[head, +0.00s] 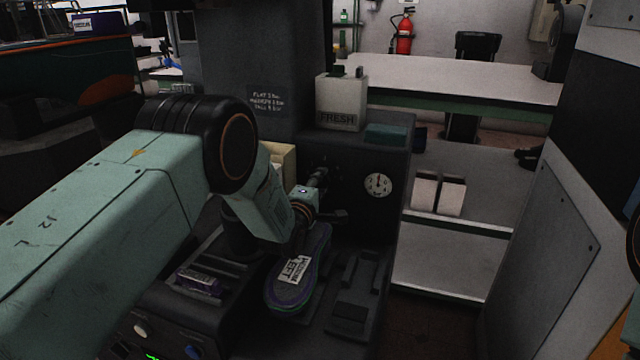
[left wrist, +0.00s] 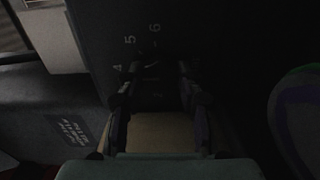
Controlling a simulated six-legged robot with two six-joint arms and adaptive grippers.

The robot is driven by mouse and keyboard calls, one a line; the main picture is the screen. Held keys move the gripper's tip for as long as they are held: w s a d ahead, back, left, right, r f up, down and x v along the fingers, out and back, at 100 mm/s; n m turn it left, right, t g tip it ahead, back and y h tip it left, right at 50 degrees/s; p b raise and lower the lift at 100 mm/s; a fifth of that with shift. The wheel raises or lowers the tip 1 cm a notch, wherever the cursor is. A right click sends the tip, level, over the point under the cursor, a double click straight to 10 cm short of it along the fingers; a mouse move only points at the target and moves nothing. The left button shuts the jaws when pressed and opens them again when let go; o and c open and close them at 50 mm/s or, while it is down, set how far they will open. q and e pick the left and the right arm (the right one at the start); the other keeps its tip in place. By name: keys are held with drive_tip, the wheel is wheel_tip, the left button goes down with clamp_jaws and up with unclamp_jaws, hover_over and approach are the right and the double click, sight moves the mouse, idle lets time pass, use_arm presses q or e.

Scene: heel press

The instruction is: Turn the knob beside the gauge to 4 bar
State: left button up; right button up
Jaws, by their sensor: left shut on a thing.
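The gauge (head: 378,185) is a small white dial on the dark front of the press. Its needle is too small to read surely. My left gripper (head: 319,181) is left of the gauge, against the same panel. In the left wrist view my left gripper (left wrist: 155,84) points at the panel, its two fingers closed around the dark knob (left wrist: 151,72). The knob is mostly hidden between the fingers and in shadow. Scale numbers 4, 5 and 6 (left wrist: 155,28) show around it. Where the knob points cannot be told. My right gripper is not in view.
A purple shoe sole (head: 291,283) with a white label lies on the press bed below my left gripper. A white box marked FRESH (head: 341,101) and a teal block (head: 387,133) stand on top. A dark sign (head: 267,101) hangs behind. A shelf (head: 450,265) is at right.

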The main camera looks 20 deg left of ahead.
use_arm(q)
drive_tip(key=o, duration=1.2)
drive_tip(key=s, duration=1.2)
drive_tip(key=shift+a, duration=0.25)
drive_tip(key=shift+s, duration=0.1)
